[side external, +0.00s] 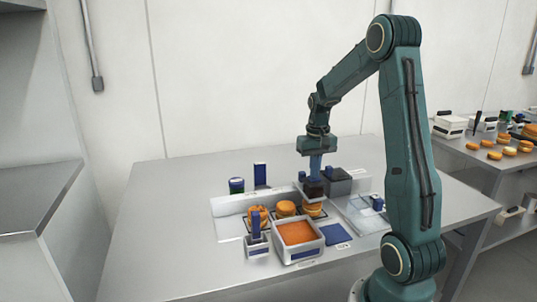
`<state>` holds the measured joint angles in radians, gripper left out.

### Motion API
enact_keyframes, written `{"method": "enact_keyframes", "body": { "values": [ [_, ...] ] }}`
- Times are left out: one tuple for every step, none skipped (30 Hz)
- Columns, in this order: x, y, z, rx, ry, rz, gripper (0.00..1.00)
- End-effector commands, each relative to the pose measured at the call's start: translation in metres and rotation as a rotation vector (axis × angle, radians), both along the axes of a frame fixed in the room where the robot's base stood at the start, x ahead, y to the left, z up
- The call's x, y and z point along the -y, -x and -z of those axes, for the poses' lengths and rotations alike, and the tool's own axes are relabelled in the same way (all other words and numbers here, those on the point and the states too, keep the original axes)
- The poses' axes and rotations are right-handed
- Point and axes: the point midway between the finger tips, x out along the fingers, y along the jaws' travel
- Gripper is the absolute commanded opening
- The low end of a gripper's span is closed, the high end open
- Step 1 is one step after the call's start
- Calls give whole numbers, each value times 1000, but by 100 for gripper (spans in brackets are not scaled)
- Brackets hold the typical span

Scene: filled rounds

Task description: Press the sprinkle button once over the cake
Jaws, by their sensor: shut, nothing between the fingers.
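My gripper (316,176) points straight down over the right part of the work mat, its blue fingers shut with nothing between them. A dark brown block (313,188) is directly below the fingertips; whether they touch it, and whether it is the sprinkle button, I cannot tell. An orange-brown round cake (313,210) lies just below that block in the picture. Two more rounds, a middle one (285,208) and a left one (257,216), sit beside it. The left one is partly hidden by a blue upright piece (255,225).
A white bin with orange filling (299,234) stands in front of the rounds, with a small white holder (257,246) to its left. A blue square (336,233), grey box (346,183) and clear tray (362,216) are at right. A dark jar (237,185) and blue box (260,174) stand behind. The table's left is clear.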

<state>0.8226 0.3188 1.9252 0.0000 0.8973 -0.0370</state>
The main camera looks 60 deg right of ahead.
Motion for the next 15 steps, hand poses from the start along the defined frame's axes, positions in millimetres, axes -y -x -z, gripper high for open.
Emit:
{"method": "enact_keyframes", "body": {
  "values": [
    [0, 0, 0, -1, -1, 0, 0],
    [0, 0, 0, -1, -1, 0, 0],
    [0, 0, 0, 0, 0, 0, 0],
    [0, 0, -1, 0, 0, 0, 0],
    [0, 0, -1, 0, 0, 0, 0],
    [0, 0, -2, 0, 0, 0, 0],
    [0, 0, -3, 1, 1, 0, 0],
    [0, 0, -4, 1, 1, 0, 0],
    [0, 0, -6, 1, 1, 0, 0],
    [0, 0, -7, 0, 0, 0, 0],
    [0, 0, -8, 0, 0, 0, 0],
    [0, 0, -10, 0, 0, 0, 0],
    [0, 0, -11, 0, 0, 0, 0],
    [0, 0, -13, 1, 1, 0, 0],
    [0, 0, -14, 1, 1, 0, 0]
  ]
}}
